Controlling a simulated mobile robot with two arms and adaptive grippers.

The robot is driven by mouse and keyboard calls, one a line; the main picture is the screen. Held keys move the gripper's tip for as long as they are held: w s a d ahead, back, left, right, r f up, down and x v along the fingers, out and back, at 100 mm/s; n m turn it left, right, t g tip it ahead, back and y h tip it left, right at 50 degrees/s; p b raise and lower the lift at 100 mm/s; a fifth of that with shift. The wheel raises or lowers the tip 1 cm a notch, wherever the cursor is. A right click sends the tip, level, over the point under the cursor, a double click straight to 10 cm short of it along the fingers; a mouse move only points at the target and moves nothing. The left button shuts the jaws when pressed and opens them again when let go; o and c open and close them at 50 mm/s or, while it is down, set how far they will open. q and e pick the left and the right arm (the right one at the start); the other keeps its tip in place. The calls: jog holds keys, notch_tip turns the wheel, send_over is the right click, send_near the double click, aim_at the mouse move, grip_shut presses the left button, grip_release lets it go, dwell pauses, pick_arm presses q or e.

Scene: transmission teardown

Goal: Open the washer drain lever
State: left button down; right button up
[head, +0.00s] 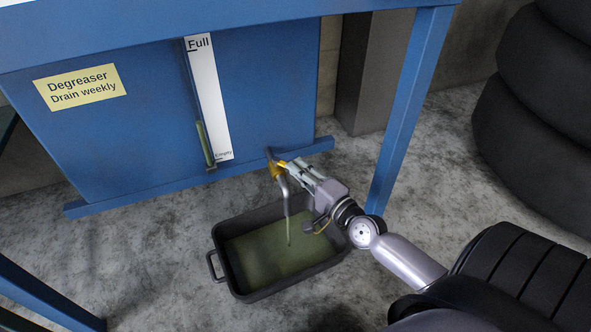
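The blue washer tank (130,130) has a yellow drain valve and lever (277,169) at its lower right. A grey spout (285,194) bends down from the valve over a drain pan. A thin stream (288,228) runs from the spout into the pan. My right gripper (291,168) comes in from the right, with its fingertips at the yellow lever. The fingers partly cover the lever, and whether they grip it is unclear. My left gripper is not in view.
The black drain pan (238,292) on the concrete floor holds greenish liquid. The tank's level gauge (209,100) shows green only near "Empty". A blue leg (405,110) stands beside my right arm. Black tires (540,110) are stacked at right.

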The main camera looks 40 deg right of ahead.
jog(key=shift+w, duration=0.7)
grip_shut()
jog(key=shift+a, duration=0.1)
